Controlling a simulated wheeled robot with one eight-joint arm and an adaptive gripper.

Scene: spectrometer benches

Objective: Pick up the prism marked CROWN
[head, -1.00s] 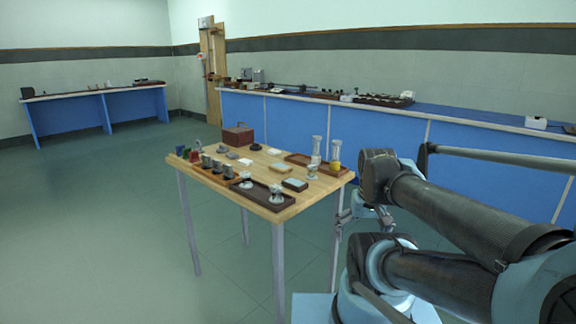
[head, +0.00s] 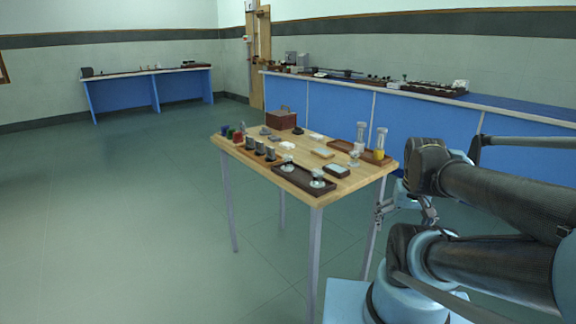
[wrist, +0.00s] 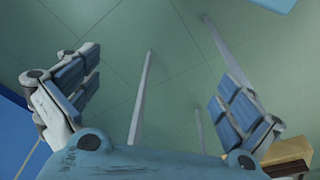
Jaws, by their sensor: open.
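No marking reading CROWN can be made out in either view, and I cannot tell which small piece is the prism. Small pieces stand on the wooden table (head: 352,186) in the head view, including clear glass-like pieces on a dark tray (head: 300,182) at the near edge. My gripper (wrist: 155,92) is open and empty in the wrist view, fingers spread wide over green floor. In the head view my arm is at the right, beside the table's right end. A wooden corner, likely the table's, shows behind the right finger in the wrist view (wrist: 292,150).
A red-brown box (head: 281,120) stands at the table's back. Two tall clear cylinders, one with yellow content (head: 379,154), stand at its right end. A long blue bench (head: 340,107) runs along the wall; another (head: 150,92) stands far left. The floor left of the table is clear.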

